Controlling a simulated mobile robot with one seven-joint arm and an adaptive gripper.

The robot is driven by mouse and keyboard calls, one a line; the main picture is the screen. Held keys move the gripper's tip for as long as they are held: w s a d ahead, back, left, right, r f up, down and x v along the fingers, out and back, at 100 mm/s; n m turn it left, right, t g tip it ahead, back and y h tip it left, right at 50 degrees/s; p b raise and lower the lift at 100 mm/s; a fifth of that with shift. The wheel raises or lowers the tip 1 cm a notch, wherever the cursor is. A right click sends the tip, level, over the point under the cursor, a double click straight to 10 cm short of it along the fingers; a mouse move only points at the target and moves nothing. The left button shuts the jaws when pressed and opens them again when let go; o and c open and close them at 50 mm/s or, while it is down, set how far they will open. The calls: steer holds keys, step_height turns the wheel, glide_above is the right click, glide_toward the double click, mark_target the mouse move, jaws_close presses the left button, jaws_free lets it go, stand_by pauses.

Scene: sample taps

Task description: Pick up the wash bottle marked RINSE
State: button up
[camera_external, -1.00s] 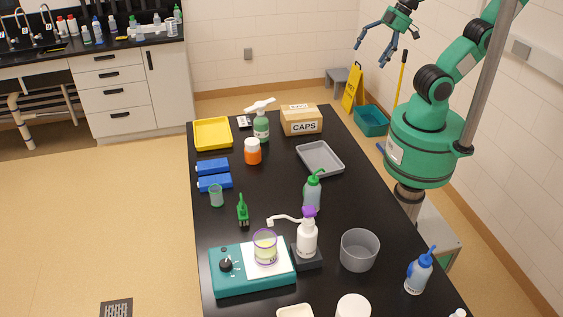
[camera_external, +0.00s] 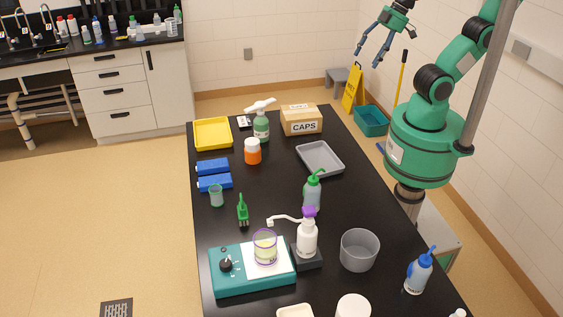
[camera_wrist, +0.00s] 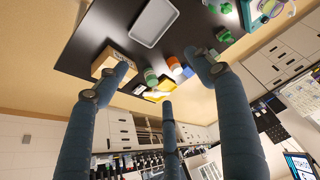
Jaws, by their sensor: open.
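Two squeeze wash bottles with bent spouts stand upright on the black bench. One has a green cap (camera_external: 312,195) and stands mid-bench, behind a white bottle with a purple pump (camera_external: 307,240). The other has a blue cap (camera_external: 417,275) and stands near the right front edge. I cannot read RINSE on either label. My gripper (camera_external: 368,57) is open and empty, raised beyond the bench's right edge, well apart from both bottles. Its blue fingers (camera_wrist: 165,80) are spread in the wrist view.
On the bench (camera_external: 275,195) are a grey tray (camera_external: 320,158), a CAPS box (camera_external: 302,121), a green pump bottle (camera_external: 261,127), an orange jar (camera_external: 253,152), a grey tub (camera_external: 360,250) and a teal stirrer (camera_external: 250,285) bearing a beaker. The yellow tray (camera_external: 213,134) is far left.

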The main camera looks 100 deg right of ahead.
steer(key=w+a+f+m+g+p, duration=0.15)
steer(key=w+a, duration=0.35)
steer(key=w, duration=0.6)
steer(key=m+g+p, duration=0.2)
steer(key=m+g, duration=0.1)
steer(key=g, duration=0.1)
glide_above(313, 180)
steer(key=f, duration=1.6)
steer(key=d+f, duration=0.1)
steer(key=f, duration=0.7)
steer(key=shift+a+f+m, duration=0.2)
steer(key=shift+m, duration=0.05)
steer(key=shift+f, duration=0.1)
step_height(313, 180, down, 8)
steer(key=shift+f, duration=0.25)
